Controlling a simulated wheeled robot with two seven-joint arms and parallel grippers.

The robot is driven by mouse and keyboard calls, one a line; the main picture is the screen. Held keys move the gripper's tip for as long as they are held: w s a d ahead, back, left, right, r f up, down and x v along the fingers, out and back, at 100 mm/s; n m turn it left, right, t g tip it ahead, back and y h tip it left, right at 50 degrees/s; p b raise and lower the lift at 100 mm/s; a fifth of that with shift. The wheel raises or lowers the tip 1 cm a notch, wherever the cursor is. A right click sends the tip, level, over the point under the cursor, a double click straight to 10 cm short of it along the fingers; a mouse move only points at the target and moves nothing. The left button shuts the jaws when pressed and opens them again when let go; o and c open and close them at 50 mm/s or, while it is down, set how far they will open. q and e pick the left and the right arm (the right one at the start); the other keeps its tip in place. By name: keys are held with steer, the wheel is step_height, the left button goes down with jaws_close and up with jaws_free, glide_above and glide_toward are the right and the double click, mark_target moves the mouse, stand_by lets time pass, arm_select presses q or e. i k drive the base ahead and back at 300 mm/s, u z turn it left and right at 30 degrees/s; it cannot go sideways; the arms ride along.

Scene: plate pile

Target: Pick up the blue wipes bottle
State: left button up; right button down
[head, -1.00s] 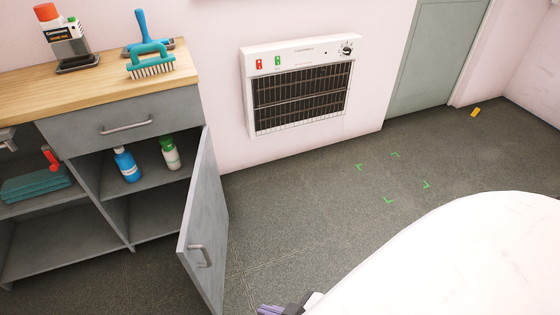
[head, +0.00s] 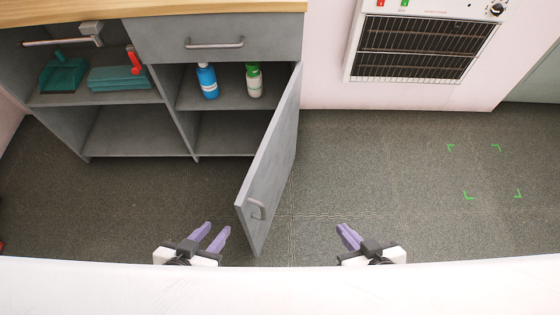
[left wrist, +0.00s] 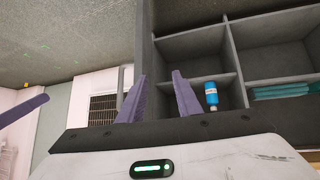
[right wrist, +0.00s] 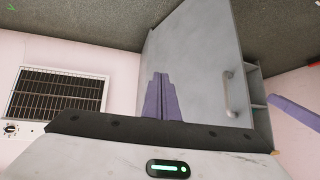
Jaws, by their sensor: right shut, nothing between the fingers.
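The blue wipes bottle (head: 207,82), with a white label, stands upright on the upper right shelf of the open grey cabinet. It also shows in the left wrist view (left wrist: 211,97), where it appears upside down. My left gripper (head: 218,230) is open and empty, in front of the cabinet and well short of the bottle. Its two purple fingers stand apart in the left wrist view (left wrist: 158,98). My right gripper (head: 347,236) is shut and empty, to the right of the open door. Its fingers touch in the right wrist view (right wrist: 160,95).
A white bottle with a green cap (head: 254,82) stands right of the blue one. The cabinet door (head: 270,165) hangs open between my grippers. Teal cloths (head: 120,78) and a teal dustpan (head: 64,75) lie in the left compartment. A wall heater (head: 415,48) is at the right.

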mark_target(209, 84)
steer(key=u, duration=0.45)
steer(key=k, duration=0.6)
steer(key=u, duration=1.4)
steer(key=i, duration=1.3)
steer(key=z, duration=0.25)
steer(key=i, duration=0.95)
steer(key=z, duration=1.5)
steer(key=i, duration=0.3)
steer(key=z, duration=0.15)
